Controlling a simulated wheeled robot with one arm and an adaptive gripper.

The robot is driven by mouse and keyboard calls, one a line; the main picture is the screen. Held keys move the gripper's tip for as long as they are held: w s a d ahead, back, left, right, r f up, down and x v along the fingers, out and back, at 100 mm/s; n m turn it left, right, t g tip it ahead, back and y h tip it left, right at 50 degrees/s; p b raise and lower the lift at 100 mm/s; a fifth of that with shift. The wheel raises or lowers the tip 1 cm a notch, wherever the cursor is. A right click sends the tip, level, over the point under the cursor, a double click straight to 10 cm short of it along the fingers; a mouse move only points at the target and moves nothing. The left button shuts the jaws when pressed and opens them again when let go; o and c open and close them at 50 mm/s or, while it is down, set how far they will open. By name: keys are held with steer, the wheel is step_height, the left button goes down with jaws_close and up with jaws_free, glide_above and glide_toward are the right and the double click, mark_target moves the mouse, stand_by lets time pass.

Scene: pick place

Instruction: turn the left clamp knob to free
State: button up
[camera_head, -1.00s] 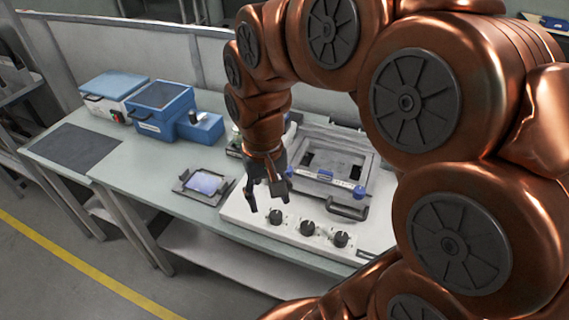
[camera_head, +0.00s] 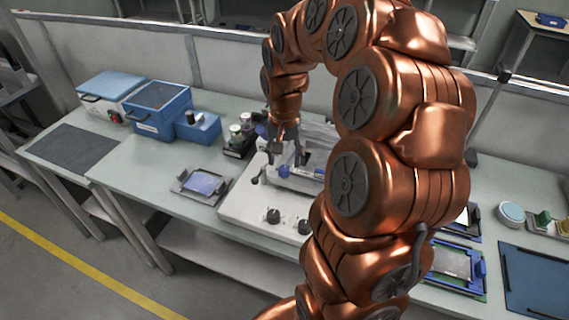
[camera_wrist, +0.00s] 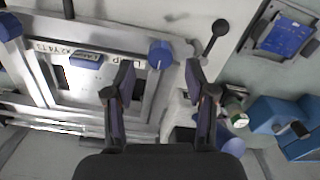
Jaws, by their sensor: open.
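The left clamp knob (camera_wrist: 160,54) is a blue round knob at a corner of the grey frame fixture (camera_wrist: 110,38) in the wrist view. It also shows in the head view (camera_head: 284,171), just below my gripper (camera_head: 285,157). In the wrist view my gripper (camera_wrist: 160,82) has its two fingers spread apart, with nothing between the tips. The knob appears beyond the gap between the fingertips; whether they touch it cannot be told. A second blue knob (camera_wrist: 10,26) is at the fixture's other corner. My arm hides much of the fixture in the head view.
A black ball-ended lever (camera_wrist: 215,38) stands beside the knob. Black dials (camera_head: 273,216) line the white base's front. A tray with a blue plate (camera_head: 203,184) lies to the left, blue bins (camera_head: 160,108) behind it. Small jars (camera_head: 236,134) stand near the gripper.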

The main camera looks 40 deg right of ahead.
mark_target(284, 168)
steer(key=shift+f+p, duration=0.4)
steer(key=shift+f, duration=1.4)
jaws_close()
